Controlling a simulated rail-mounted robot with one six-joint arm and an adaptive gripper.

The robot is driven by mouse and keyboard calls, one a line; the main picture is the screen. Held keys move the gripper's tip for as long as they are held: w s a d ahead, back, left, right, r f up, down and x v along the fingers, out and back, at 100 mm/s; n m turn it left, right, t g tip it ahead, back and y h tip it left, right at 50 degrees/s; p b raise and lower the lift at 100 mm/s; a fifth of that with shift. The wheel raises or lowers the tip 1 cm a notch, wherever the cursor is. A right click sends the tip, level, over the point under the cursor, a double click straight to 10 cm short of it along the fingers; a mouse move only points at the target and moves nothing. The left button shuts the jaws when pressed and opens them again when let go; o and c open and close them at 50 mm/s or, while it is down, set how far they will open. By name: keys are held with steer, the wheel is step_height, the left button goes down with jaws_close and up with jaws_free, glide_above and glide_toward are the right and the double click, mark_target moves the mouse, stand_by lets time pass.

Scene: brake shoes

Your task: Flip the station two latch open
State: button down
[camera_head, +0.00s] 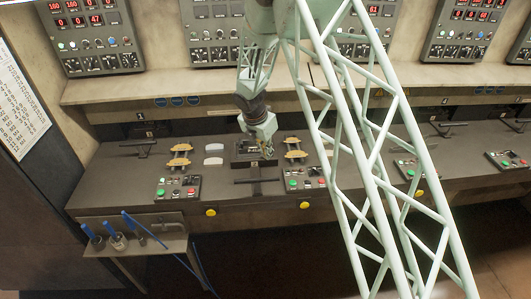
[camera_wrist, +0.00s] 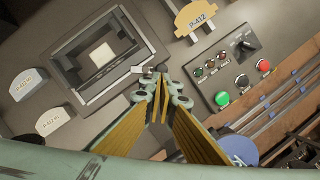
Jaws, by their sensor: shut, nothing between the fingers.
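My gripper (camera_head: 268,152) is shut and empty, pointing down at the right side of the station's open recessed frame (camera_head: 241,149). In the wrist view the closed fingertips (camera_wrist: 160,78) are at the near right corner of this frame (camera_wrist: 72,62), which has a pale square (camera_wrist: 102,54) inside. A small pale metal piece (camera_wrist: 136,69), possibly the latch, shows right beside the fingertips; I cannot tell whether they touch it. A dark T-shaped handle (camera_head: 257,181) lies in front of the frame.
Yellow parts (camera_head: 180,150) flank the frame, another being the P-412 plate (camera_wrist: 196,16). Two white plates (camera_head: 213,147) lie to the left. Button boxes (camera_head: 178,187) and (camera_wrist: 240,68) sit near the bench front. A tool rack (camera_head: 160,242) hangs at front left.

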steer(key=shift+d+n+p, duration=0.25)
steer(key=shift+n+p, duration=0.05)
steer(key=shift+n, duration=0.1)
steer(key=shift+w+d, duration=0.1)
steer(key=shift+d, duration=0.05)
steer(key=shift+w+d+p, duration=0.35)
steer(key=shift+d+p, duration=0.15)
steer(key=shift+p, duration=0.3)
steer(key=shift+w+d, duration=0.1)
steer(key=shift+s, duration=0.2)
steer(key=s+r+b, duration=0.2)
steer(key=s+r, duration=0.4)
steer(key=r, duration=0.4)
steer(key=shift+s+a+r, duration=0.15)
steer(key=shift+s+a, duration=0.1)
steer(key=shift+a, duration=0.05)
stand_by(0.6)
